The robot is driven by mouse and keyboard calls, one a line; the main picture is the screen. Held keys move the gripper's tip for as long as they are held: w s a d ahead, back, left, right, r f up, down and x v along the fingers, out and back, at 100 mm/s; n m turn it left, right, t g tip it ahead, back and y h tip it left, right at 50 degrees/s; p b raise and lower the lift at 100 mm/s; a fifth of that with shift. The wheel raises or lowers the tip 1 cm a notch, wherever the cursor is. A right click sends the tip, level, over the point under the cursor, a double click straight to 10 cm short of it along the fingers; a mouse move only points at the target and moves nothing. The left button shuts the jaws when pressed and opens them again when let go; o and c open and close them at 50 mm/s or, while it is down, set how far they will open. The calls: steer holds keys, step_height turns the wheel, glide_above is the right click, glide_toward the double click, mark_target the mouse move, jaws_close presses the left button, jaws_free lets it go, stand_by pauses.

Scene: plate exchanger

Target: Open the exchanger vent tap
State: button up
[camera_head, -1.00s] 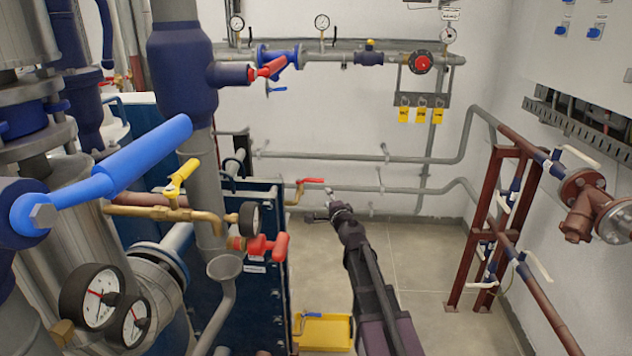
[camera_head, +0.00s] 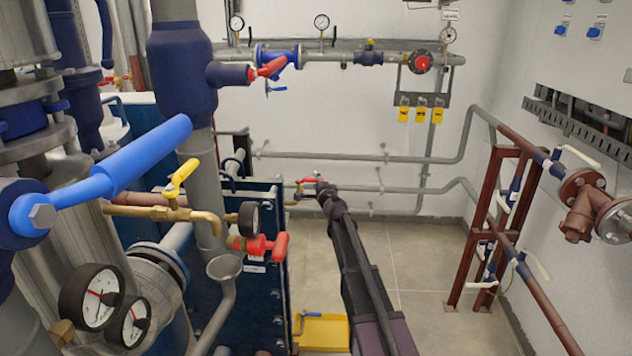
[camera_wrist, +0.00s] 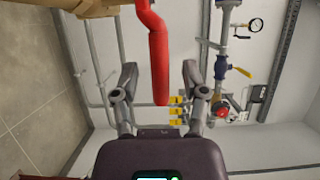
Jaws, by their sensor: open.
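A tap with a red lever (camera_head: 308,180) shows behind the blue plate exchanger (camera_head: 262,225) in the head view; I take it for the vent tap. Its lever sticks out to the right, and its outer end is partly hidden by my gripper. In the wrist view the red lever (camera_wrist: 158,58) hangs down from a brass body (camera_wrist: 92,9) at the top edge. My gripper (camera_wrist: 160,74) is open, with one finger on each side of the lever and visible gaps on both sides. My gripper (camera_head: 324,188) is small and dark in the head view.
Another red-handled valve (camera_head: 262,246) and a yellow-handled valve (camera_head: 178,180) sit nearer on the left. A yellow tray (camera_head: 322,332) lies on the floor. A brown pipe frame (camera_head: 476,230) stands at right. Grey wall pipes (camera_head: 385,189) run behind; the floor between is clear.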

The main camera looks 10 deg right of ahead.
steer(key=shift+w, duration=0.35)
jaws_close()
